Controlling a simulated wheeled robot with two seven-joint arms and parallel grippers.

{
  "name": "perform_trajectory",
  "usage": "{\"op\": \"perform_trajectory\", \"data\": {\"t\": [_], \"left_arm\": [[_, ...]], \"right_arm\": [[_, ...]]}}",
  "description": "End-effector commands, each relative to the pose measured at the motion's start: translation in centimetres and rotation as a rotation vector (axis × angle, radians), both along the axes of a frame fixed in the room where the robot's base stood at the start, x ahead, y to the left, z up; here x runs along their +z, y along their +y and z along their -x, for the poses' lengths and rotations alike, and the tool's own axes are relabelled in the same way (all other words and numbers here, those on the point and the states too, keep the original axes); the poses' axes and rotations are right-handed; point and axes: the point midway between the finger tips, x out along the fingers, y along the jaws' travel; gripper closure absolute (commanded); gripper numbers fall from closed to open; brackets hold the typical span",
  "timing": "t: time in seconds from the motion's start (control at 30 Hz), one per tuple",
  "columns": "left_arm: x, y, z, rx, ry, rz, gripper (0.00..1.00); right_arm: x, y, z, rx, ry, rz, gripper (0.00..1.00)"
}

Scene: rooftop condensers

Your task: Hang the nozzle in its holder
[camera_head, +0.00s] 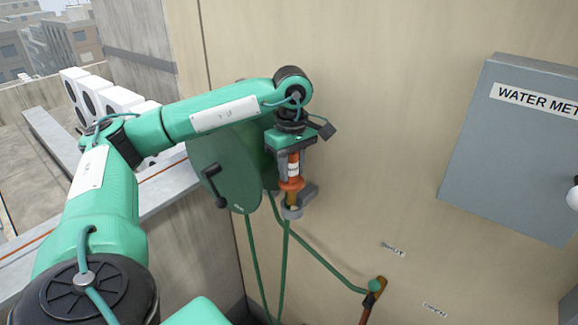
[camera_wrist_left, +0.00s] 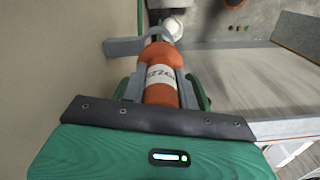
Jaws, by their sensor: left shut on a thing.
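The orange nozzle (camera_head: 291,184) with a white label band hangs nearly upright from my left gripper (camera_head: 292,165), which is shut on its upper part. The grey holder (camera_head: 306,196), a wall bracket with a ring, is at the nozzle's lower end. In the head view the brass-coloured lower end overlaps the ring; I cannot tell whether it is inside it or in front. In the left wrist view the nozzle (camera_wrist_left: 160,85) sits between the fingers (camera_wrist_left: 161,80), with the holder (camera_wrist_left: 122,47) just beyond it. My right gripper is out of view.
A green hose reel (camera_head: 225,175) with a black crank is on the wall just left of the nozzle. Green hose (camera_head: 318,255) runs below to a valve handle (camera_head: 374,292). A grey water meter box (camera_head: 510,150) is at right.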

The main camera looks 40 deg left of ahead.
Motion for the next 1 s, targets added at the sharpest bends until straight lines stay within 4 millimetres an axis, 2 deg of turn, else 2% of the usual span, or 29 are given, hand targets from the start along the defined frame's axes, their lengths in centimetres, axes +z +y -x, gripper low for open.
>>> {"op": "perform_trajectory", "data": {"t": [0.27, 0.7, 1.0], "left_arm": [[0.1, 0.0, 0.0, 0.0, 0.0, 0.0, 1.0], [0.0, -0.1, -0.5, -0.001, 0.0, 0.0, 1.0], [0.1, -0.1, -0.9, 0.0, 0.0, 0.0, 1.0]], "right_arm": [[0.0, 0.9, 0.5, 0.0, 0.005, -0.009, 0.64], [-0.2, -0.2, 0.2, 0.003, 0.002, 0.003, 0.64], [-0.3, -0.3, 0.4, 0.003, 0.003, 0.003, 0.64]]}}
